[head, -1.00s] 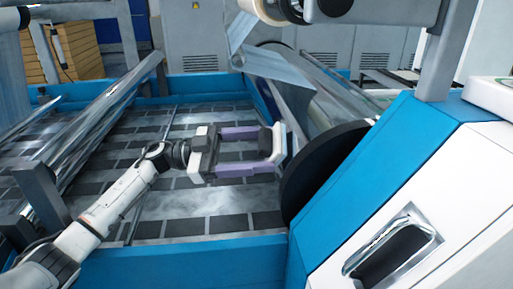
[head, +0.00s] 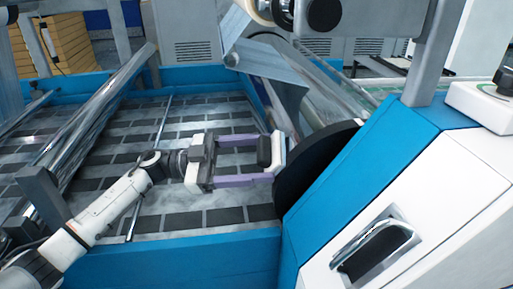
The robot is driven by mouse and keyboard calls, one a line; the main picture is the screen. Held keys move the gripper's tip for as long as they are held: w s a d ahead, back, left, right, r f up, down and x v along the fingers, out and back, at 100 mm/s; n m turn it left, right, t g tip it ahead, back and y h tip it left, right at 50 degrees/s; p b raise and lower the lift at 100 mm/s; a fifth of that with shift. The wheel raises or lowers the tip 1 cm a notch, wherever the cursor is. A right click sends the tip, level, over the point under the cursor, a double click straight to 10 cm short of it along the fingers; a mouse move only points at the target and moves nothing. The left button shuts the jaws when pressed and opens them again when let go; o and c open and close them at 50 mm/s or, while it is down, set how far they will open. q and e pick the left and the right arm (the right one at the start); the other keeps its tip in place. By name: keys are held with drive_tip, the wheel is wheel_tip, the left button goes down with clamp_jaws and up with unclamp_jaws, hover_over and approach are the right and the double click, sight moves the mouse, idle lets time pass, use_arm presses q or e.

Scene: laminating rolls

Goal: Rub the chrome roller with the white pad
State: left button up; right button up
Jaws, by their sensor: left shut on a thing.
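My left gripper (head: 266,158), with purple fingers, reaches in from the left over the machine bed. It is shut on the white pad (head: 280,150), which has a dark block on its left side. The pad is upright, its white face turned right, beside the black disc in the picture; I cannot tell whether it touches anything. A shiny chrome roller (head: 335,88) runs diagonally behind the disc, partly hidden by a hanging sheet. Another shiny roller (head: 97,98) slants across the left side. My right gripper is out of view.
The large black disc (head: 308,165) stands right of the pad, against the blue and white machine housing (head: 400,170). A grey sheet (head: 275,75) hangs above the pad. The grey-tiled bed (head: 190,222) under my left arm is open, bordered by blue edges.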

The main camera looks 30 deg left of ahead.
use_arm(q)
drive_tip(key=w+a+b, duration=0.2)
drive_tip(key=w, duration=0.1)
drive_tip(key=shift+w+f, duration=0.2)
drive_tip(key=shift+w, duration=0.05)
drive_tip(key=shift+a, duration=0.1)
idle(0.3)
drive_tip(key=s+a+r, duration=0.1)
drive_tip(key=s+a+p, duration=0.1)
drive_tip(key=s+a+r+p, duration=0.1)
drive_tip(key=a, duration=0.1)
drive_tip(key=shift+s+r, duration=0.1)
drive_tip(key=shift+r, duration=0.25)
drive_tip(key=shift+a, duration=0.15)
